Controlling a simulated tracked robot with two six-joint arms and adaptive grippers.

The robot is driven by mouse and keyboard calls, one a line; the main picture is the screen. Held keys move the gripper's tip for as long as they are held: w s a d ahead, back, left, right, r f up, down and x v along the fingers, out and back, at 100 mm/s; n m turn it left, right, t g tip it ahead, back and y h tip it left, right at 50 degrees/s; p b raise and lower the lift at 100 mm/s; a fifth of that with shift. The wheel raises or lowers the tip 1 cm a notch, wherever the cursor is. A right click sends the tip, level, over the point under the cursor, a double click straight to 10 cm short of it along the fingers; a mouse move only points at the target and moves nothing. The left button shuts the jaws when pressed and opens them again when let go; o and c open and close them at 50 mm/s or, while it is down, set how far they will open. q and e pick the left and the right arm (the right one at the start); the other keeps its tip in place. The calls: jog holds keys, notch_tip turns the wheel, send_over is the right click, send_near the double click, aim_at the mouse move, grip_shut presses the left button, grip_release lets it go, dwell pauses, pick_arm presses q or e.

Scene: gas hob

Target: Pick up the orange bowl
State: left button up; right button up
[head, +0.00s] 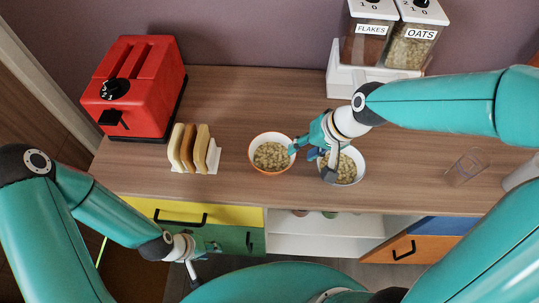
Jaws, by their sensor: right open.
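The orange bowl (252,160) stands upright on the wooden counter, left of my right gripper, with pale cereal inside. A white bowl (358,171), also with cereal, stands to its right. My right gripper (312,155) is open between the two bowls. One finger is at the right rim of the orange bowl, and the other is over the white bowl and hides part of it. I cannot tell whether either finger touches a bowl. My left gripper (194,272) hangs low in front of the drawers, away from the bowls; its fingers are too unclear to judge.
A red toaster (136,85) stands at the back left of the counter (235,95). A rack with bread slices (188,147) is left of the orange bowl. The flakes and oats dispensers (390,45) stand at the back right. A clear glass (463,169) is at the right.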

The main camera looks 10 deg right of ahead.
aim_at(293, 156)
jog(key=x, duration=0.5)
jog(key=shift+w+a+r+p, duration=0.1)
jog(key=shift+w+a+p, duration=0.1)
jog(key=shift+p, duration=0.2)
grip_shut()
